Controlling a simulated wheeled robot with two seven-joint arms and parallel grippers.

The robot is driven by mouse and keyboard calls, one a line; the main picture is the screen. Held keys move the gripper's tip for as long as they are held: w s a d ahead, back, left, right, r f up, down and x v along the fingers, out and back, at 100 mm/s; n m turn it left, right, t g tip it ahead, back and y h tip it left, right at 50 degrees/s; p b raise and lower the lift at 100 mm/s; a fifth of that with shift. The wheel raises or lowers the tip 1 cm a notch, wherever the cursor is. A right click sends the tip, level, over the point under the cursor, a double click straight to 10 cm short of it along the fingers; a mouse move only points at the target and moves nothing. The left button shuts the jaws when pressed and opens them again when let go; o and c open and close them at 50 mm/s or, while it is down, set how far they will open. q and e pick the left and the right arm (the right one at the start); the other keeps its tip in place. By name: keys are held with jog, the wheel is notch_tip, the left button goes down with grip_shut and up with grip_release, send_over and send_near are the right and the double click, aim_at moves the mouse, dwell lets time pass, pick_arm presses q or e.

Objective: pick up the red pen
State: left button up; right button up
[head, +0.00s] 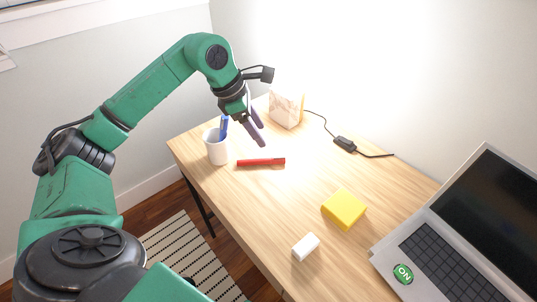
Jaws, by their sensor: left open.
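The red pen (261,162) lies flat on the wooden desk (270,205), just right of a white mug. My left gripper (260,136) hangs above and behind the pen, with its fingers pointing down and apart. It is open and holds nothing; the pen lies clear of it in the picture. My right gripper is not in view.
The white mug (215,149) holds a blue pen (224,126) close to my left gripper. A pale marbled block (286,109) stands behind. A black cable adapter (345,144), yellow block (344,208), white eraser-like block (306,246) and open laptop (450,262) are to the right.

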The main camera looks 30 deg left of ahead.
aim_at(275, 158)
pick_arm(q)
jog(key=p+x, duration=0.1)
jog(key=x, duration=1)
jog(key=shift+d, duration=0.15)
jog(key=shift+w+f, duration=0.15)
jog(key=shift+f, duration=0.1)
grip_shut()
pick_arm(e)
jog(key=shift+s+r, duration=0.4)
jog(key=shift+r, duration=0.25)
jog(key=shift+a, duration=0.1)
